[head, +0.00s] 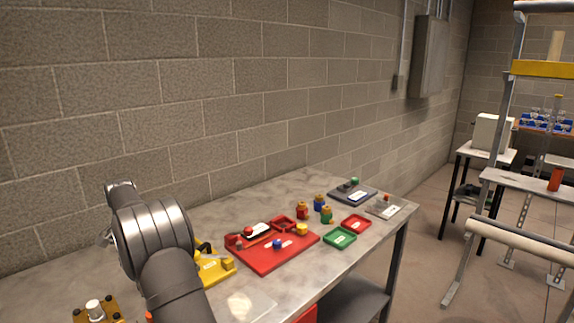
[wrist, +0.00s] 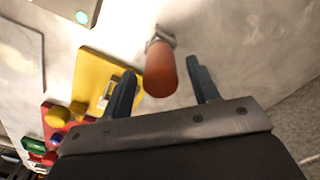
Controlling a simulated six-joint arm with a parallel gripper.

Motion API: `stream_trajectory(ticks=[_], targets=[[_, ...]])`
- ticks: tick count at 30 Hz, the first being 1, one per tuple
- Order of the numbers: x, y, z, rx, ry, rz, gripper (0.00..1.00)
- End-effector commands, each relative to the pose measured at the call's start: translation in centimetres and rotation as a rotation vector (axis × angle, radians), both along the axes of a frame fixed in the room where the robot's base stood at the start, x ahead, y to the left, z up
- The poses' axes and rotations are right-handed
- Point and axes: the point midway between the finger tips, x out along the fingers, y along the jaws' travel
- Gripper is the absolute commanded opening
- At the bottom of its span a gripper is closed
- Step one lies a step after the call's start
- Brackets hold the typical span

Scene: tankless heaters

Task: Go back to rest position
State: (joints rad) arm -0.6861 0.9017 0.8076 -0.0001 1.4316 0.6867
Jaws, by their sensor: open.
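My gripper (wrist: 161,66) is open in the wrist view, with its two dark fingers spread apart. An orange-red cylinder (wrist: 160,72) shows between the fingers, with gaps on both sides. A metal nut-like piece (wrist: 161,38) is at its far end, against the grey table (wrist: 215,35). I cannot tell how far the fingers are from the cylinder in depth. In the head view my arm is at the left over the table and the gripper itself is hidden.
A yellow fixture (head: 213,270) stands right beside my arm. A red board (head: 265,262) with small parts, a green tray (head: 340,238), a red tray (head: 356,222) and a dark plate (head: 345,196) lie further right. A block wall (head: 230,90) runs behind the table.

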Motion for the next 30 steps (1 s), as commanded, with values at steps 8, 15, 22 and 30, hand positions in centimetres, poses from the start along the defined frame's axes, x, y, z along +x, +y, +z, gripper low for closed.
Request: stream_trajectory(ticks=[8,15,22,30], targets=[[0.0,0.0,0.1,0.001,-0.002,0.0,0.55],[0.0,0.0,1.7,0.0,0.0,0.0,0.55],[0.0,0.0,1.8,0.0,0.0,0.0,0.55],[0.0,0.0,0.8,-0.002,0.002,0.0,0.55]])
